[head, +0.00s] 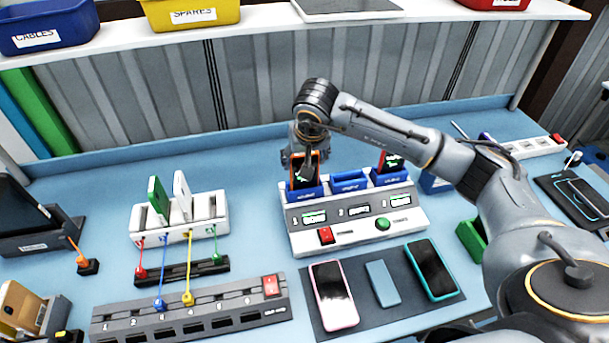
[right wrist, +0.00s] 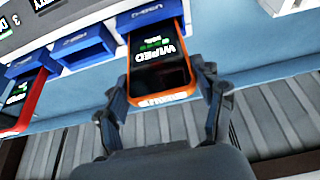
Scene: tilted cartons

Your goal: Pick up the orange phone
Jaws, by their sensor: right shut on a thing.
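The orange phone (head: 305,172) stands upright in the left blue slot of the grey-and-white station (head: 354,227) in the head view. In the right wrist view the orange phone (right wrist: 158,62) shows a dark screen with "WIPED" on it, and its lower end is still inside the blue slot. My right gripper (head: 303,158) is at the phone's upper end, with one finger on each side of it; the fingers (right wrist: 165,92) are shut on its edges. My left gripper is not in view.
A red phone (head: 390,161) stands in the right slot; the middle slot (head: 350,181) is empty. A white charging rack (head: 180,232) stands left.

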